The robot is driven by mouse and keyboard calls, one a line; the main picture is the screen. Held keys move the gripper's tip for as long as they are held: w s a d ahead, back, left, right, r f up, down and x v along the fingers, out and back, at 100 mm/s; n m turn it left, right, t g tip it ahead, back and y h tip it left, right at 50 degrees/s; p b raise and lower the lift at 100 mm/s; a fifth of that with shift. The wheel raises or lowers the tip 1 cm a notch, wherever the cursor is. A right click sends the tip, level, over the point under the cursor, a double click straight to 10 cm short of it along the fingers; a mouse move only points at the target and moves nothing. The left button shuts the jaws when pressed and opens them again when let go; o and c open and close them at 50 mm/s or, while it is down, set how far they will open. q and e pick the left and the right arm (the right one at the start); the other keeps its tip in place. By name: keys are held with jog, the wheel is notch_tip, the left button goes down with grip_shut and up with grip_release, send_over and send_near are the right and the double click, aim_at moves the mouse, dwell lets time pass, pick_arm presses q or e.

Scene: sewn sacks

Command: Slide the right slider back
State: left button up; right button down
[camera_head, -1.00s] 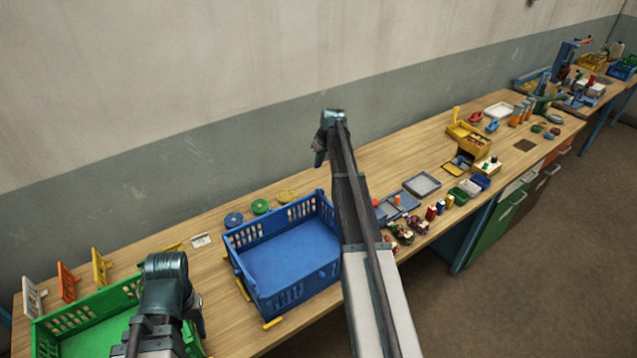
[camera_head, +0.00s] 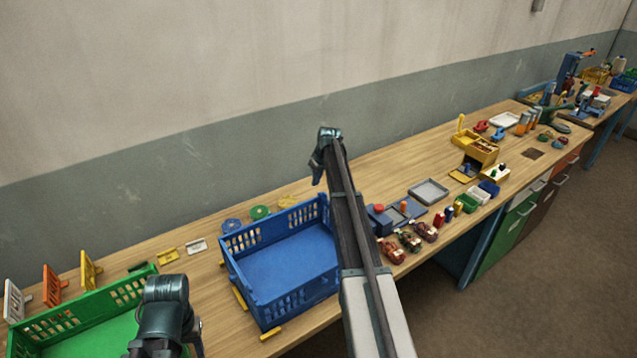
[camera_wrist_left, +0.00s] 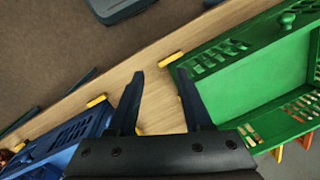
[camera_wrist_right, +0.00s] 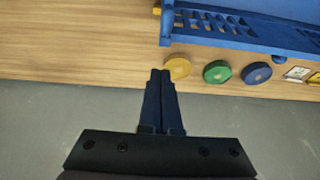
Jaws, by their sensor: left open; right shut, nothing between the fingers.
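I cannot tell for certain which part is the right slider. A low blue fixture (camera_head: 380,221) with a red knob stands right of the blue crate, partly hidden by my right arm. An orange piece (camera_head: 404,207) stands upright on the blue-grey plate beside it. My right gripper (camera_head: 318,178) is shut and empty, above the back of the bench near the wall; its closed fingertips show in the right wrist view (camera_wrist_right: 160,72). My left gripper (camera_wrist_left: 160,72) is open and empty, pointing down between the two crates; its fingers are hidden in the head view.
A blue crate (camera_head: 228,272) and a green crate (camera_head: 60,312) stand on the bench, with yellow bars (camera_head: 240,298) near the blue one. Coloured discs (camera_head: 260,212) lie behind the blue crate.

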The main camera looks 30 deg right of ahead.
aim_at(322, 195)
jog(key=s, duration=0.4)
jog(key=shift+d+f, duration=0.1)
jog(key=shift+f, duration=0.15)
pick_arm(q)
jog(key=shift+f, duration=0.4)
pick_arm(e)
jog(key=shift+w+f, duration=0.1)
jog(key=shift+w, duration=0.05)
